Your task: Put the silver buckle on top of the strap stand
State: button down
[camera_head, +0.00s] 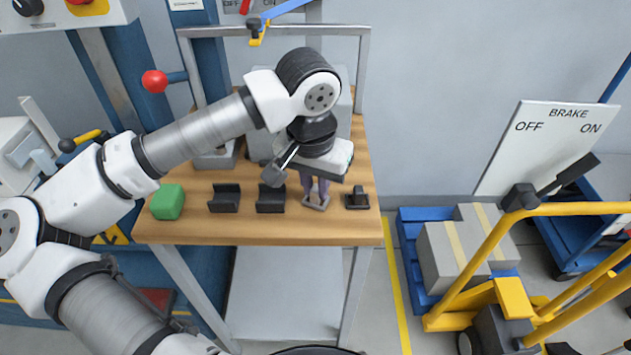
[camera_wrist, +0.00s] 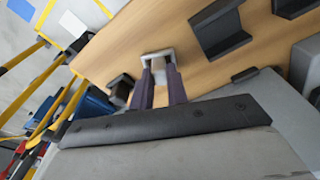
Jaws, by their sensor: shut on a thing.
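The silver buckle (camera_head: 316,203), a small pale metal frame, is between the fingertips of my gripper (camera_head: 315,194) at the front right of the wooden table. In the wrist view the buckle (camera_wrist: 158,55) shows at the ends of the purple fingers of my gripper (camera_wrist: 159,66), which are shut on it. It is low over the tabletop; I cannot tell whether it touches. A small black stand with a raised block (camera_head: 357,198), apparently the strap stand, is just right of the buckle. It also shows in the wrist view (camera_wrist: 120,89), partly hidden by a finger.
Two black cradles (camera_head: 225,198) (camera_head: 271,199) and a green block (camera_head: 167,202) stand left of the buckle. The table (camera_head: 260,230) has a bare front strip. A metal frame (camera_head: 362,70) rises behind. A yellow cart (camera_head: 512,297) and blue pallet (camera_head: 416,272) are on the right.

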jog(key=shift+f+b, duration=0.25)
jog(key=shift+b, duration=0.05)
jog(key=c, duration=1.4)
grip_release()
jog(key=shift+r, duration=0.1)
jog(key=shift+r, duration=0.15)
jog(key=r, duration=0.4)
jog(key=s+r, duration=0.1)
jog(key=r, duration=0.7)
jog(key=shift+s+a, duration=0.2)
jog(key=shift+a, duration=0.05)
